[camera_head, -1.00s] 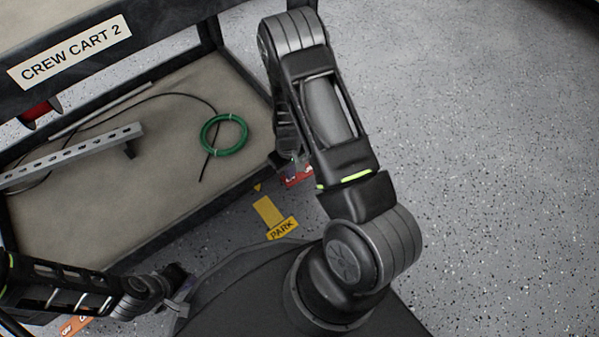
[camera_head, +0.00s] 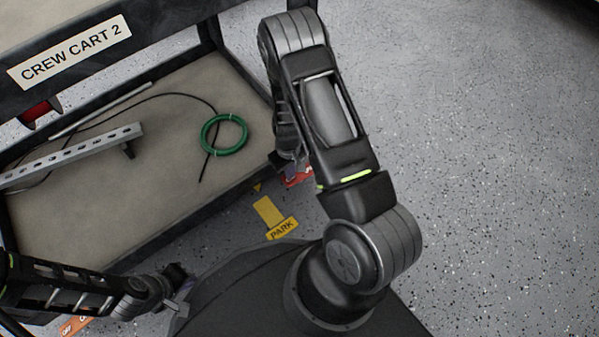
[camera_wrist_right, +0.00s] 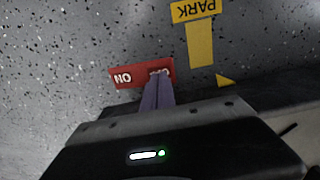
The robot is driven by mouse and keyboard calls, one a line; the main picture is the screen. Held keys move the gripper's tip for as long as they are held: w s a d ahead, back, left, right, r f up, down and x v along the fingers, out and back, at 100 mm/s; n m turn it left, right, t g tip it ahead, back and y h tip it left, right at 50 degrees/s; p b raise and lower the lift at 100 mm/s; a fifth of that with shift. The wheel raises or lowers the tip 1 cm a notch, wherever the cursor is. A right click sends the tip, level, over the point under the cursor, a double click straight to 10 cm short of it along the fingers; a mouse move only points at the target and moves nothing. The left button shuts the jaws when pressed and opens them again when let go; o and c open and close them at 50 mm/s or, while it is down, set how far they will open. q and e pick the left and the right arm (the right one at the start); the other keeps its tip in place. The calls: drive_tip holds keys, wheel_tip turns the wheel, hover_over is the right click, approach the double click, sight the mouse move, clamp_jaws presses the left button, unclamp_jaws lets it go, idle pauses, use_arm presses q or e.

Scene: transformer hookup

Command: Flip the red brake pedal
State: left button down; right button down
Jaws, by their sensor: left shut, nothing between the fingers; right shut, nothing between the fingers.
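The red brake pedal (camera_head: 299,178) is low beside the cart's near right corner, partly hidden by my right arm. In the right wrist view the red pedal (camera_wrist_right: 126,77) shows white lettering that reads ON upside down; more lettering is covered by the fingers. My right gripper (camera_wrist_right: 158,78) is shut and empty, its purple fingertips over the pedal's right part. I cannot tell whether they touch it. It also shows in the head view (camera_head: 291,172). My left gripper (camera_head: 187,287) is shut and empty at the lower left, away from the red pedal.
A yellow PARK marker (camera_head: 270,217) lies left of the pedal. The cart shelf (camera_head: 100,210) holds a green cable coil (camera_head: 224,133), a black cable and a slotted metal rail (camera_head: 75,156). An orange plate (camera_head: 73,327) with lettering is at lower left. Floor on the right is clear.

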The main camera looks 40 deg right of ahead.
drive_tip(key=shift+f+b, duration=1)
drive_tip(key=shift+f, duration=0.25)
idle(0.5)
drive_tip(key=shift+r, duration=0.1)
wheel_tip(320, 180, up, 7)
drive_tip(key=p, duration=0.5)
drive_tip(key=shift+p, duration=0.4)
idle(0.3)
